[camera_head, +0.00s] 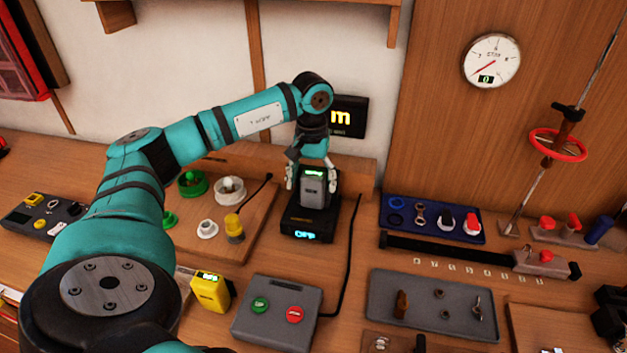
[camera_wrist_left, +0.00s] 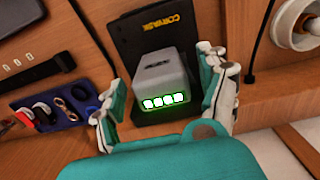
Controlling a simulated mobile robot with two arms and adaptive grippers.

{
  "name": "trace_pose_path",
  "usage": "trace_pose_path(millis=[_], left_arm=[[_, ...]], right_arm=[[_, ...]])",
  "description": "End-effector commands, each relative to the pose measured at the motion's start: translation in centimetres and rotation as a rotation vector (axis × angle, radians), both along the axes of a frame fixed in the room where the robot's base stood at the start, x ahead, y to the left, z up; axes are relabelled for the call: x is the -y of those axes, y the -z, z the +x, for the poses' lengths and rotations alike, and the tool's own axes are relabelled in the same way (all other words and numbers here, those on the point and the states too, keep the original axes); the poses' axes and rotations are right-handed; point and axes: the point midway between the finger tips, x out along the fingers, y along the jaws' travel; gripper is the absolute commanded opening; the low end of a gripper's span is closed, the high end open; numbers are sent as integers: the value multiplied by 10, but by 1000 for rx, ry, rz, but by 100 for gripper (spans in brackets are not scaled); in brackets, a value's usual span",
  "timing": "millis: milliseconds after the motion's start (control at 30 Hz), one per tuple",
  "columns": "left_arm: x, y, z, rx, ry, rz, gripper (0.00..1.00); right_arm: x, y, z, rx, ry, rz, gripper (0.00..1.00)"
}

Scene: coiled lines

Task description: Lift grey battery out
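The grey battery (camera_head: 313,191) sits upright in the black charger (camera_head: 300,222), whose front display reads OFF. A green-lit display shows on top of the battery. In the left wrist view the battery (camera_wrist_left: 163,78) shows its lit end with several white marks, and the charger (camera_wrist_left: 130,20) lies behind it with yellow lettering. My left gripper (camera_head: 311,180) is over the charger with its fingers on either side of the battery. In the left wrist view the gripper (camera_wrist_left: 163,100) is open, with narrow gaps between fingers and battery.
A grey box (camera_head: 278,312) with green and red buttons stands in front of the charger. A yellow device (camera_head: 210,291) is left of it. White and green round parts (camera_head: 230,189) stand left of the charger. A blue tray (camera_head: 433,220) and a grey tray (camera_head: 432,306) lie to the right.

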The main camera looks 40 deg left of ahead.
Motion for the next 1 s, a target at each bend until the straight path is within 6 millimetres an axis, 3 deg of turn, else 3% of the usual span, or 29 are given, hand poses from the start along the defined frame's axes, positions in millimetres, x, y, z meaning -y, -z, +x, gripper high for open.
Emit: trace_pose_path(millis=[67, 500, 767, 1000], left_arm=[[0, 0, 0, 0, 0, 0, 63], [0, 0, 0, 0, 0, -1, 6], [0, -4, 1, 4, 0, -1, 6], [1, -42, 2, 9, 1, -2, 6]], right_arm=[[1, 0, -2, -3, 0, -1, 69], [8, 0, -2, -3, 0, -10, 69], [9, 1, -1, -2, 1, -11, 69], [9, 10, -1, -2, 1, -11, 69]])
